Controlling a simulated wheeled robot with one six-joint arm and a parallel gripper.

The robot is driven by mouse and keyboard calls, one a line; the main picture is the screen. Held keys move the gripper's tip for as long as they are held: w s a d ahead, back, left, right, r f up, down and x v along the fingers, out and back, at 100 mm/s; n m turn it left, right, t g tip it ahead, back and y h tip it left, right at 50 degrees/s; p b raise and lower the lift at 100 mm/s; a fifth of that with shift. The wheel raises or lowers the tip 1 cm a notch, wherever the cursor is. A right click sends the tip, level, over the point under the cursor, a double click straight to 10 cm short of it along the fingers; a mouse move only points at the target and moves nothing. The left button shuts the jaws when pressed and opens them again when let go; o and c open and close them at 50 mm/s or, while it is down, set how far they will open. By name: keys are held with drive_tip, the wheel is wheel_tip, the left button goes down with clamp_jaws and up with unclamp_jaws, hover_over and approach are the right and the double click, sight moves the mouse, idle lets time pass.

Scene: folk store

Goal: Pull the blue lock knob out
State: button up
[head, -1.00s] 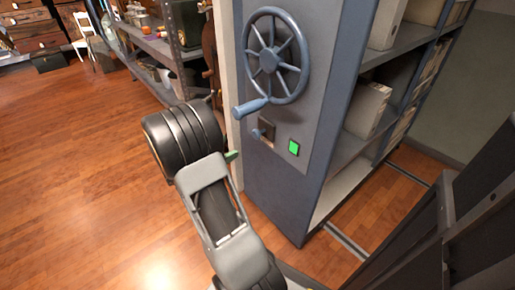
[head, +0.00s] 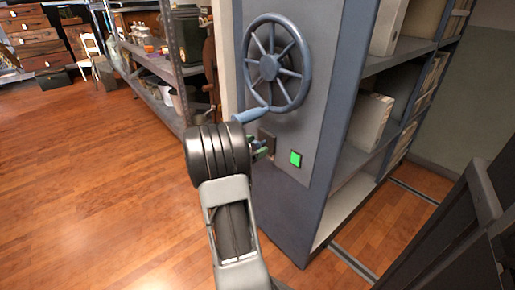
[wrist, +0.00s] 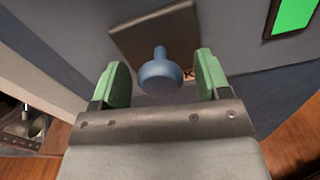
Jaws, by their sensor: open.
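The blue lock knob (wrist: 160,76) shows in the wrist view, on a short stem from a dark square plate (wrist: 155,35) on the cabinet's end panel. My gripper (wrist: 158,85) is open, with its green fingers on either side of the knob and a gap on each side. In the head view my gripper (head: 262,150) is at the panel just below the wheel's handle. There my wrist and fingers mostly hide the knob, and part of the plate (head: 267,141) shows.
A blue-grey handwheel (head: 277,64) with a protruding handle (head: 249,115) is just above my gripper. A lit green square (head: 295,158) is to the right of the plate. Shelves with files (head: 373,122) are on the right. Open wooden floor (head: 100,190) lies left.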

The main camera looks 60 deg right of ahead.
drive_tip(key=shift+s+d, duration=0.15)
drive_tip(key=shift+d, duration=0.3)
drive_tip(key=shift+c, duration=0.4)
